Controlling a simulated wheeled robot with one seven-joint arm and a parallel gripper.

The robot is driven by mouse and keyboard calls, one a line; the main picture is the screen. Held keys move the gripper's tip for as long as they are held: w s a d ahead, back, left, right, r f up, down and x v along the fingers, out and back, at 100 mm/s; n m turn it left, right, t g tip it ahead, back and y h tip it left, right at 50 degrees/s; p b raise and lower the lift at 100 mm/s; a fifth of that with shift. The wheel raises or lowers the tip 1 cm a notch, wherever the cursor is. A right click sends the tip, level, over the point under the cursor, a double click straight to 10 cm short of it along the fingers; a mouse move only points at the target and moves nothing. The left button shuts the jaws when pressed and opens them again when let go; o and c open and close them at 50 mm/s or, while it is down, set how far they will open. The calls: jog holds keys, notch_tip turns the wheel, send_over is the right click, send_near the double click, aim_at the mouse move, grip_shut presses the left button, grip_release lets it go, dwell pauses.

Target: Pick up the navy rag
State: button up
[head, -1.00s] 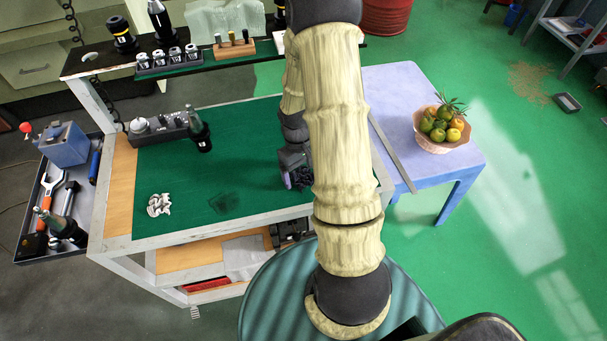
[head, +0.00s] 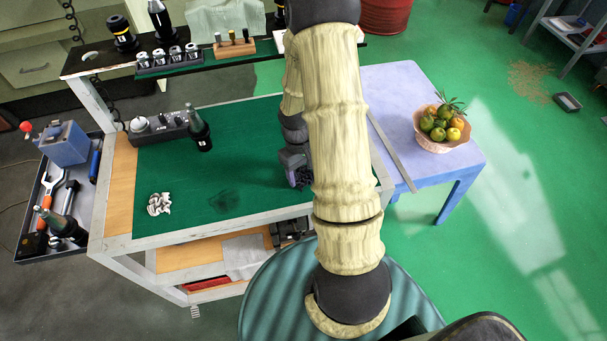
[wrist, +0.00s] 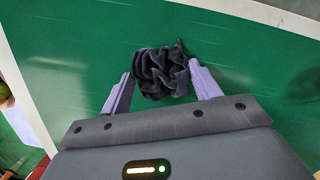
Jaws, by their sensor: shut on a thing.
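The navy rag (wrist: 162,72) is a dark crumpled bundle between the two fingers of my gripper (wrist: 163,88) in the wrist view. The fingers press on it from both sides, so my gripper is shut on it. In the head view the rag (head: 304,177) shows as a small dark patch beside my gripper (head: 292,170), at the right side of the green cart top. My arm hides part of both there. I cannot tell whether the rag is clear of the surface.
A white crumpled rag (head: 159,203) lies at the left of the green mat (head: 190,180). A dark bottle-like tool holder (head: 199,130) and a grey device (head: 160,129) stand at the back left. A blue table (head: 395,95) with a fruit basket (head: 441,138) is at the right.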

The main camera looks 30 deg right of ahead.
aim_at(303, 172)
jog(key=shift+r, duration=0.1)
notch_tip(303, 172, up, 10)
jog(key=shift+b, duration=0.4)
dwell(0.5)
jog(key=shift+o, duration=1.3)
jog(key=shift+c, duration=0.5)
